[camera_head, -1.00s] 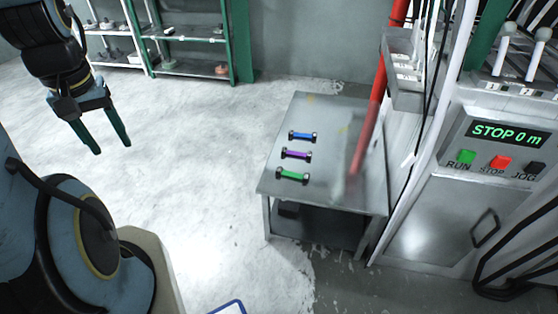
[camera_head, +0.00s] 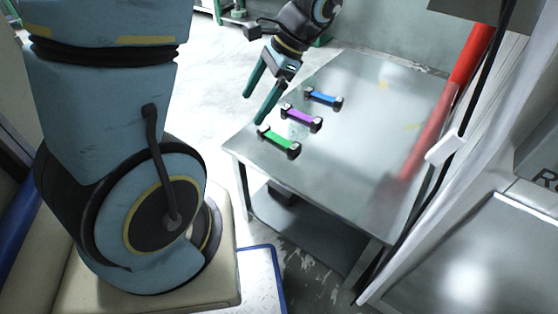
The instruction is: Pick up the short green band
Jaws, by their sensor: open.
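The short green band (camera_head: 279,141) lies on the metal table, nearest its front left edge, with a dark and pale end piece at each end. A purple band (camera_head: 301,117) lies just behind it, and a blue band (camera_head: 324,97) lies farther back. My gripper (camera_head: 253,108) is open and empty, its two green fingers pointing down and left. In the picture the fingers are above and left of the green band, apart from it. Their height over the table is hard to tell.
The metal table (camera_head: 350,160) has free room right of the bands. A red pipe (camera_head: 440,105) and a white cabinet (camera_head: 480,250) stand along its right side. A lower shelf (camera_head: 310,225) sits under the table. A blue-edged white panel (camera_head: 260,280) is on the floor in front.

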